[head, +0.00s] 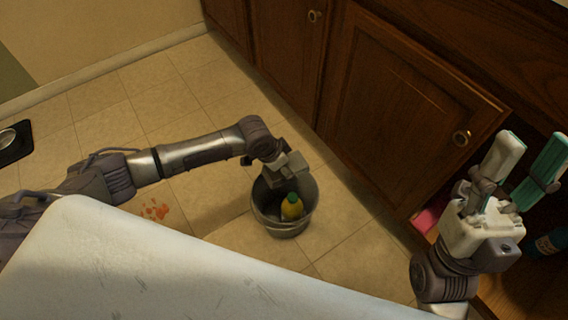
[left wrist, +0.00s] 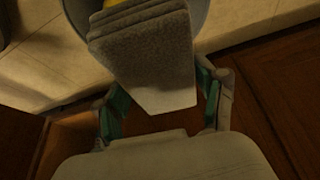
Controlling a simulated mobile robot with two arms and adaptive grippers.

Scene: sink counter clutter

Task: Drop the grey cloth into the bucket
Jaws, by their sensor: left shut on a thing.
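The grey cloth (left wrist: 150,62) is a thick folded piece with layered edges. In the left wrist view it sits between the teal-padded fingers of my left gripper (left wrist: 160,98), which is shut on it. In the head view my left gripper (head: 281,166) is above the back rim of the bucket; the cloth is hard to tell from the gripper there. The grey bucket (head: 286,231) stands upright on the floor. A yellow bottle with a green cap (head: 291,208) is inside it. My right gripper (head: 527,158) is open and empty at the right, with its fingers pointing up.
Dark wooden cabinet doors (head: 400,110) stand behind the bucket. An open cabinet at the right holds a pink item (head: 428,218) and a dark bottle (head: 549,243). Orange spots (head: 155,209) mark the tiled floor. A pale surface (head: 130,265) fills the foreground.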

